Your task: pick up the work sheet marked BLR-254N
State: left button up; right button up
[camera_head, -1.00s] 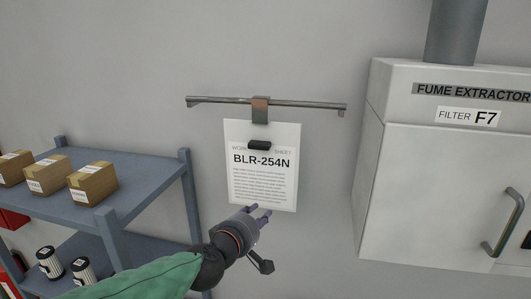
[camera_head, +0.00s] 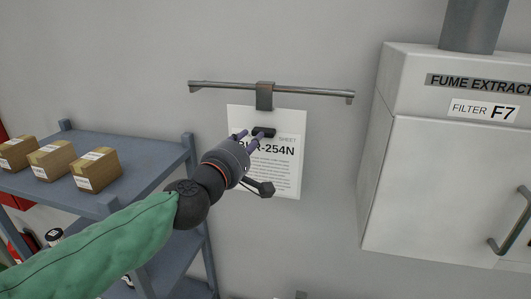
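The work sheet (camera_head: 285,180) marked BLR-254N is a white page hanging upright on the grey wall. The gripper hides the sheet's lower left and part of the lettering. My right gripper is not in view.
A blue-grey shelf rack (camera_head: 110,195) with several cardboard boxes (camera_head: 97,170) stands at the left, partly behind my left arm. A white fume extractor cabinet (camera_head: 440,180) with a handle stands at the right. The wall between sheet and cabinet is clear.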

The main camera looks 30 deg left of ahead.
pick_arm(q)
send_over(265, 146)
jog(key=s, duration=0.3)
jog(key=shift+d+b, duration=0.15)
jog(key=shift+b, duration=0.25)
jog(key=shift+r, duration=0.1)
jog(key=shift+s, duration=0.1)
grip_shut()
